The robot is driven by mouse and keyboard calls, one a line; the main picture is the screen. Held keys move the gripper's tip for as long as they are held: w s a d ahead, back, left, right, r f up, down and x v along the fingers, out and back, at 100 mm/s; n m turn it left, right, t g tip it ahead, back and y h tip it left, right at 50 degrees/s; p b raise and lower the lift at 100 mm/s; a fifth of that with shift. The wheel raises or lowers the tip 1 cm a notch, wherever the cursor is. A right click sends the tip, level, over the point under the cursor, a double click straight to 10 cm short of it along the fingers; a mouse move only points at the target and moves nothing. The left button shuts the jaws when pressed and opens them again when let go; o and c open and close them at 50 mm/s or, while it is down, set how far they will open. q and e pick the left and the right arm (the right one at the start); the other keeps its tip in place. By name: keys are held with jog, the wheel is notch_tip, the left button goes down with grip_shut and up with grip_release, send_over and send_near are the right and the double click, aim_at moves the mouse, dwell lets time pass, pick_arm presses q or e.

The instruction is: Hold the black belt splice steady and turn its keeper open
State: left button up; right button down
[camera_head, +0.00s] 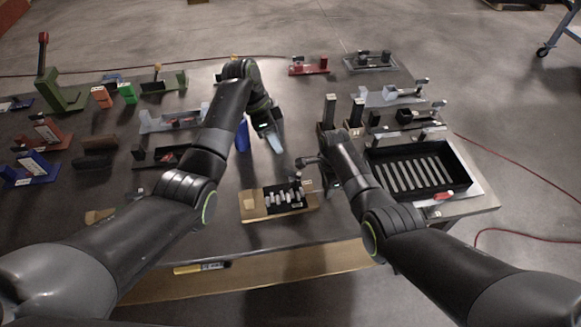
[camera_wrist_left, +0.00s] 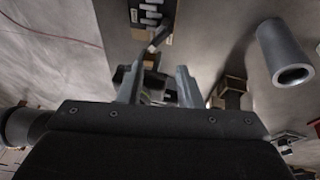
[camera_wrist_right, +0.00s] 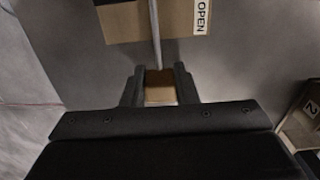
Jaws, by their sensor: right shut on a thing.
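The black belt splice (camera_head: 285,196), with several pale bars, sits on a tan board (camera_head: 252,208) near the table's front middle; it also shows at the top of the left wrist view (camera_wrist_left: 150,14). An OPEN label (camera_wrist_right: 202,15) is on the board beside the rod. My left gripper (camera_head: 275,144) is open and apart from the splice, above the table behind it. Its two fingers (camera_wrist_left: 157,80) show apart in the left wrist view.
A black slotted tray (camera_head: 415,172) stands right of my right arm. A blue upright piece (camera_head: 242,135) stands by my left gripper. Several fixtures, such as a green stand (camera_head: 62,97) and a red one (camera_head: 310,68), fill the back and left. The front strip of table is mostly clear.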

aim_at(292, 171)
pick_arm(q)
jog(key=d+f+m, duration=0.1)
jog(key=f+m, duration=0.1)
jog(key=f, duration=0.1)
jog(key=d+f+m, duration=0.1)
jog(key=f+m, duration=0.1)
jog(key=f, duration=0.2)
jog(key=s+d+f+m, duration=0.1)
jog(key=d+f+m, duration=0.1)
jog(key=f+m, duration=0.1)
jog(key=shift+s+f, duration=0.1)
jog(key=shift+f, duration=0.15)
dwell(0.3)
grip_shut()
